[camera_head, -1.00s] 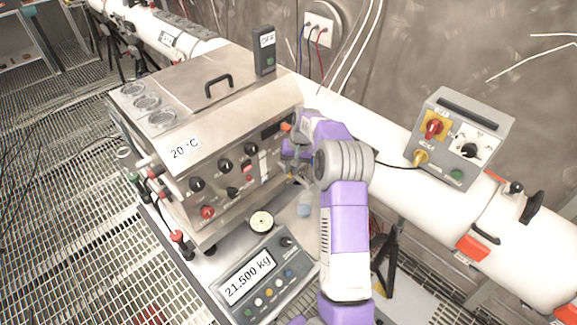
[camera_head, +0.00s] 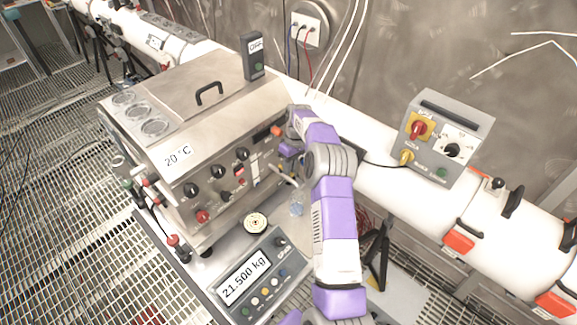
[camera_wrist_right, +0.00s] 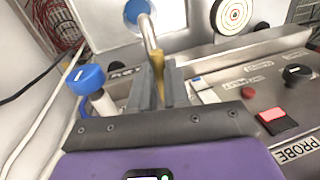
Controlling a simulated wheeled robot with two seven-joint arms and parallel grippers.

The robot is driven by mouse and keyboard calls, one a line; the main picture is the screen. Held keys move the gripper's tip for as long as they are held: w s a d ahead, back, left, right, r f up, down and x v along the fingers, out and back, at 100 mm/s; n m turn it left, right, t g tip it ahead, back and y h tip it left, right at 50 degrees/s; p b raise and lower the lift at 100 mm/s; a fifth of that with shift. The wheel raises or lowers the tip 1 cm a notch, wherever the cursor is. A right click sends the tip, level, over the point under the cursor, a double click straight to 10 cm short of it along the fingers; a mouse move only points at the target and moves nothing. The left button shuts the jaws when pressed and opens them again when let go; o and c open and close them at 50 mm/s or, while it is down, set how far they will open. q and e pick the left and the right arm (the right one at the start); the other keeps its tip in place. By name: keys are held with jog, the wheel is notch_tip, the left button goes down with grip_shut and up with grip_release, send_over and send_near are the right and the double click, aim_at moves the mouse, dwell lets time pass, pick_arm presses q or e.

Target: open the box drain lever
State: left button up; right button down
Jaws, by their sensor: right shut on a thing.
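The steel box (camera_head: 207,113) stands on the bench, with knobs and switches on its front panel. My right gripper (camera_head: 288,152) is at the right end of that panel, partly hidden behind my own wrist. In the right wrist view its fingers (camera_wrist_right: 159,92) are shut on a brass-coloured drain lever (camera_wrist_right: 158,66). A pale metal spout (camera_wrist_right: 149,33) runs from beside the lever toward a blue-filled round vessel (camera_wrist_right: 137,11). The spout (camera_head: 286,178) and a clear bluish vessel (camera_head: 297,203) show in the head view. My left gripper is not in view.
A blue knob (camera_wrist_right: 86,77) sits close to the left of the fingers. A scale display (camera_head: 255,276) and a small round dish (camera_head: 255,222) are in front of the box. A grey control box (camera_head: 437,138) stands on the white pipe at right.

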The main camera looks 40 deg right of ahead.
jog(key=shift+d, duration=0.1)
dwell(0.3)
jog(key=c, duration=1.1)
grip_release()
jog(key=shift+r, duration=0.1)
notch_tip(320, 180, up, 7)
jog(key=d, duration=0.1)
jog(key=shift+d, duration=0.2)
